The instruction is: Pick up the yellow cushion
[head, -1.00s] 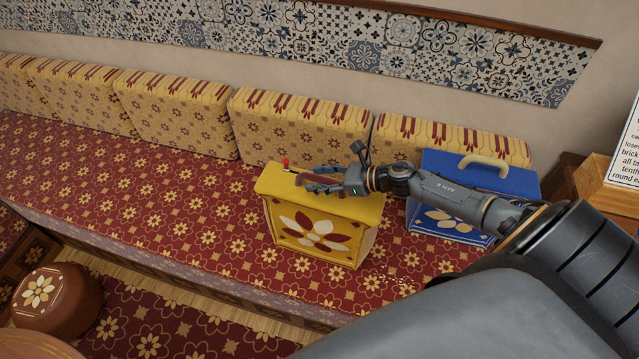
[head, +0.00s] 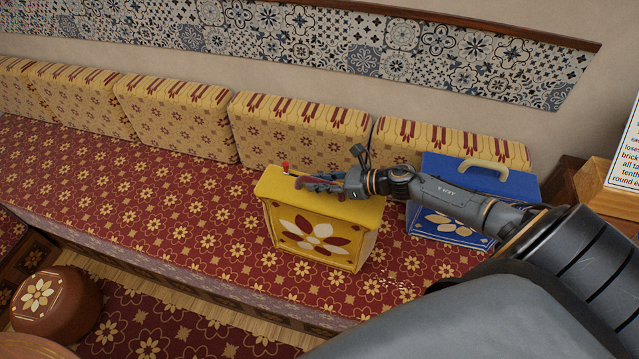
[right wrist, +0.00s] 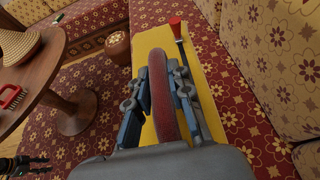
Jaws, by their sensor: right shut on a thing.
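The yellow cushion (head: 317,238) is boxy, with a cream and maroon flower on its front. It stands upright on the red patterned bench. My right gripper (head: 303,182) is at its top and shut on its red handle (right wrist: 163,95), with a finger on each side in the right wrist view. The cushion's yellow top (right wrist: 200,62) shows around the fingers. I cannot tell any gap between cushion and bench. A dark jointed part, likely my left gripper (right wrist: 28,164), shows at the lower left of the right wrist view, too small to read. The head view does not show it.
A red-tipped rod (right wrist: 178,32) lies on the cushion's top beside the handle. A blue case (head: 445,225) with a cream handle stands right, partly behind my arm. Patterned back cushions (head: 290,135) line the wall. The bench (head: 170,190) is clear to the left.

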